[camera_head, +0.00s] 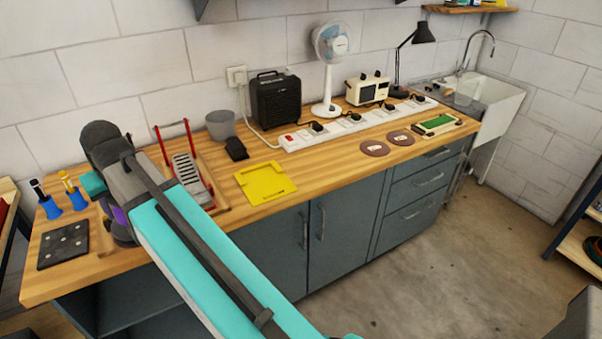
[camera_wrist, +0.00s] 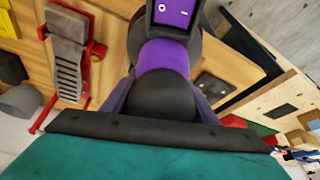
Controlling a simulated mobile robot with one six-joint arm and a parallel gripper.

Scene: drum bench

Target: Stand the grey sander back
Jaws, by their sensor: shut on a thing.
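My gripper (camera_wrist: 162,112) is shut on the dark grey sander with purple parts (camera_wrist: 166,60), which fills the upper middle of the wrist view. A purple panel with small white marks shows at its far end. In the head view the sander (camera_head: 119,216) is mostly hidden behind my arm, over the left part of the bench. I cannot tell whether its lower end touches the bench. A dark square pad with light spots (camera_head: 63,246) lies on the bench to its left; part of the pad also shows in the wrist view (camera_wrist: 212,86).
A red rack with a grey slatted piece (camera_head: 187,172) stands just right of my arm. Blue-handled tools (camera_head: 75,197) stand at the left. A yellow tray (camera_head: 265,183), grey cup (camera_head: 220,125) and power strip (camera_head: 350,125) are farther right. Bare wood shows around the yellow tray.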

